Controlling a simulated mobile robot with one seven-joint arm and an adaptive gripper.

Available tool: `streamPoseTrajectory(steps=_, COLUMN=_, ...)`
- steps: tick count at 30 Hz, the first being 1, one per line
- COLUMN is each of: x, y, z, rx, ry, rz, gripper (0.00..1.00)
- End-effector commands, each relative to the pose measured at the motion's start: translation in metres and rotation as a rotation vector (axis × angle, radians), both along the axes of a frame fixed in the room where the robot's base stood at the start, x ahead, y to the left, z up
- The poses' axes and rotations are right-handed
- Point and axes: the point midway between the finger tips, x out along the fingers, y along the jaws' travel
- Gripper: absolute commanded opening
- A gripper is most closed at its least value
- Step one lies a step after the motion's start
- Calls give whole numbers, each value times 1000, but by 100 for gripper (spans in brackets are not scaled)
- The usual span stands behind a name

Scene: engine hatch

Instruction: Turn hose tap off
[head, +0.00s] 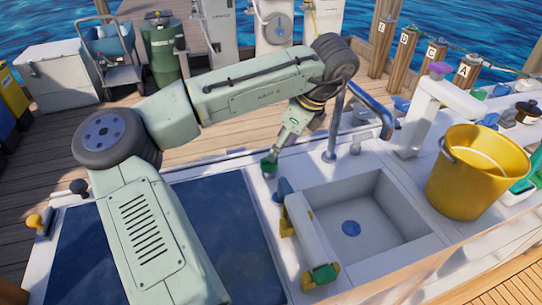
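My gripper (269,165) hangs at the end of my pale green arm, low over the white counter, left of the grey faucet (331,140). Its tip is dark green and small, and its fingers cannot be made out. A blue knob (284,188) stands just right of and below my gripper, near the sink's back left corner. I cannot tell which of these blue parts is the hose tap, or whether my gripper touches anything.
The sink basin (385,205) is empty except for a blue drain. A pale bar with a green end (322,274) lies along its left edge. A yellow bucket (475,170) stands on the right. A dark blue panel (235,225) is at left. Posts with letters stand behind.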

Motion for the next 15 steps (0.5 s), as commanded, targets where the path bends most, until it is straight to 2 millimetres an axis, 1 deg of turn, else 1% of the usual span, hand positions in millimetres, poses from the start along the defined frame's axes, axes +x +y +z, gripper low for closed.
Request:
streamPoseTrajectory(steps=1, x=1, y=5, z=-8, rx=1, ry=3, rz=2, gripper=58)
streamPoseTrajectory(steps=3, x=4, y=10, z=-20, rx=2, ry=2, rz=2, gripper=58)
streamPoseTrajectory(steps=9, x=9, y=20, z=-49, rx=1, ry=1, rz=-1, gripper=58)
streamPoseTrajectory(steps=12, x=11, y=23, z=-58, rx=1, ry=1, rz=-1, gripper=58)
streamPoseTrajectory(steps=15, x=12, y=24, z=-63, rx=0, ry=0, rz=-1, gripper=58)
